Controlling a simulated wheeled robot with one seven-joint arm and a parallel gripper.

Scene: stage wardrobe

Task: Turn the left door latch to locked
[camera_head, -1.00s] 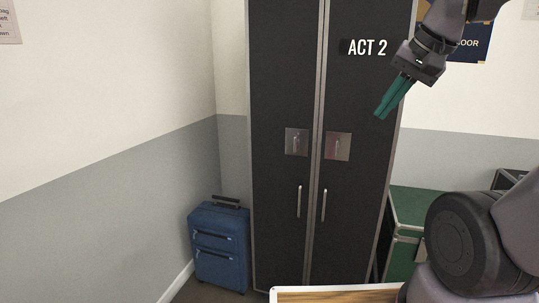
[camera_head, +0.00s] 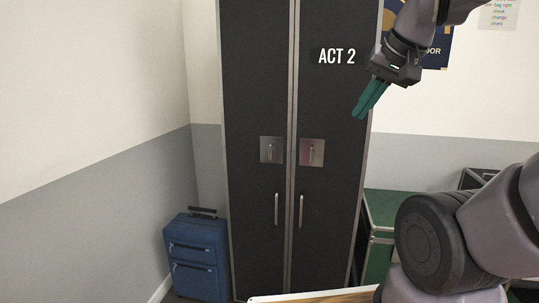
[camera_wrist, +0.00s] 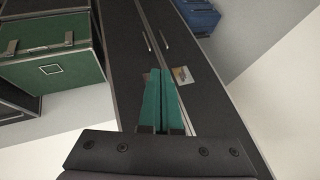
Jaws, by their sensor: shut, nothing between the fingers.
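The dark wardrobe with two doors and "ACT 2" on the right door stands in the middle of the head view. The left door latch (camera_head: 270,149) is a small upright lever on a square metal plate on the left door. The right door latch (camera_head: 311,152) is a similar plate and lever on the right door. My gripper (camera_head: 359,116) has teal fingers pressed together, empty, up and right of both latches and apart from them. In the wrist view my gripper (camera_wrist: 157,72) points toward the doors, and one latch plate (camera_wrist: 182,75) shows just beside the fingertips. The other plate is not clearly seen there.
Long door handles (camera_head: 276,208) hang below the latches. A blue suitcase (camera_head: 196,254) stands left of the wardrobe. A green case (camera_head: 380,215) stands to its right, and a wooden-topped surface (camera_head: 315,297) lies in front.

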